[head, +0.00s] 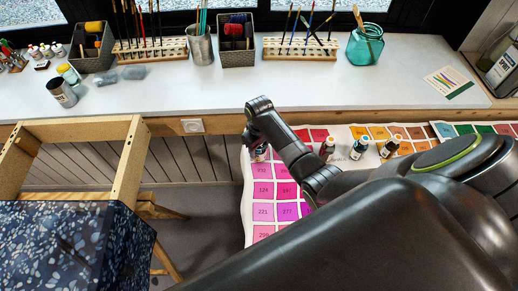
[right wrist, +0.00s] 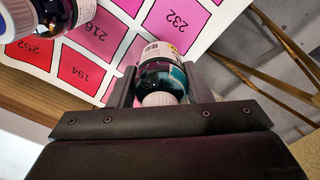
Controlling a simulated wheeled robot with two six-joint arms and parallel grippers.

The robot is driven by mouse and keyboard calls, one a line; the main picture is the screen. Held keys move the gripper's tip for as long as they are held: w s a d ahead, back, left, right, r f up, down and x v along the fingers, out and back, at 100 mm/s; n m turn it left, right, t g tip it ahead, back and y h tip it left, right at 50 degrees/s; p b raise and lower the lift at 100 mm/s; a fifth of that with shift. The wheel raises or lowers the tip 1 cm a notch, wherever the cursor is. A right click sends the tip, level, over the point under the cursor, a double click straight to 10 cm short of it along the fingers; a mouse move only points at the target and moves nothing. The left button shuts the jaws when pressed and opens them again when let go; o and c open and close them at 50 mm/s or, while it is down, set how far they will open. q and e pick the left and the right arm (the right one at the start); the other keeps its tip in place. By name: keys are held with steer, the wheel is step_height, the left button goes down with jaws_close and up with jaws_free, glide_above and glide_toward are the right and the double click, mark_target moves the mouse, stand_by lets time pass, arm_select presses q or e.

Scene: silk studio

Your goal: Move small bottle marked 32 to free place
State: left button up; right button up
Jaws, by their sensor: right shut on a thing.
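My right gripper (head: 255,143) is shut on a small bottle (right wrist: 162,75) with a white cap, dark teal contents and a pale label. The bottle sits between the two fingers in the right wrist view, over the pink part of the colour chart (head: 262,213). In the head view it is mostly hidden under the gripper. Its number cannot be read. Whether its base touches the chart is unclear. My left gripper is not in view.
Small bottles stand on the chart right of my gripper: one (head: 327,147), another (head: 359,149), and a third (head: 389,148). Another bottle (right wrist: 55,15) shows near the held one. The white worktop (head: 280,95) behind holds brush racks and a teal jar (head: 365,46).

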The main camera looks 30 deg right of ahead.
steer(key=shift+f, duration=0.7)
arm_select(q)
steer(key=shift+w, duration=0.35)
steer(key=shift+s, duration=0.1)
arm_select(e)
steer(key=shift+f, duration=0.15)
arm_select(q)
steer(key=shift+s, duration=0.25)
arm_select(e)
steer(key=o, duration=1)
steer(key=shift+o, duration=0.2)
